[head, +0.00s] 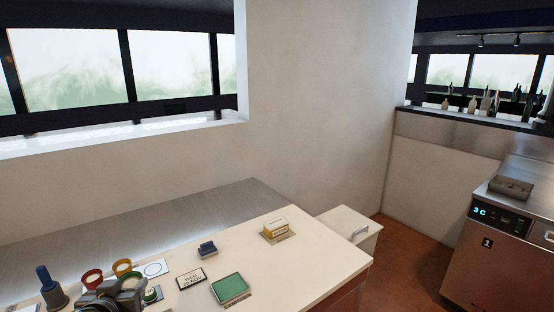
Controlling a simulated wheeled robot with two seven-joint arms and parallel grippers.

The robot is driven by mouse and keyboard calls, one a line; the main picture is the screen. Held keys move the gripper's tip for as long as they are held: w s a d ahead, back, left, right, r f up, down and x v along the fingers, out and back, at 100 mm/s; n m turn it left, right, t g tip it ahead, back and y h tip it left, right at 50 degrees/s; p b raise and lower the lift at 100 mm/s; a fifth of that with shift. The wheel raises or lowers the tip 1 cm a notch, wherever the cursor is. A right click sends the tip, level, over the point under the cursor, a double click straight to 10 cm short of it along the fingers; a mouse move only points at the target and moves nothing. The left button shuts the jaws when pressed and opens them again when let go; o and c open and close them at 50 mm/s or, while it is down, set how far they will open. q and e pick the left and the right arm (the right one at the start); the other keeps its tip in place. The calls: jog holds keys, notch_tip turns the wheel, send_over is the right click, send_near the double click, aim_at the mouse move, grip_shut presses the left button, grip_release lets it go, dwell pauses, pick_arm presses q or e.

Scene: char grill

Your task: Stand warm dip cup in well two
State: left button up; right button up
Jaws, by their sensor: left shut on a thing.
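My left gripper (118,297) is dark grey and low at the left, over the near part of the pale counter. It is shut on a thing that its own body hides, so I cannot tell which. Close around it are a red ring-shaped piece (92,277), a yellow ring-shaped piece (122,265) and a small green-topped round piece (152,294). Behind them a white card with a circle drawn on it (153,268) lies flat. I cannot tell which of these is the warm dip cup or well two. My right gripper is out of view.
A blue-handled tool (45,280) stands at the far left. The counter's right part is clear. A steel appliance (490,252) stands at right.

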pick_arm(q)
jog(key=w+d+r+h, duration=0.1)
jog(key=d+r, duration=0.1)
jog(key=d, duration=0.2)
jog(key=w+d+r+m+h, duration=0.1)
jog(key=w+d+r, duration=0.1)
jog(key=d+r, duration=0.1)
jog(key=w+d+r+m+b, duration=0.1)
jog(key=w+d+r, duration=0.1)
jog(key=d, duration=0.4)
jog(key=shift+r+h, duration=0.25)
jog(key=shift+h, duration=0.15)
jog(key=shift+w, duration=0.1)
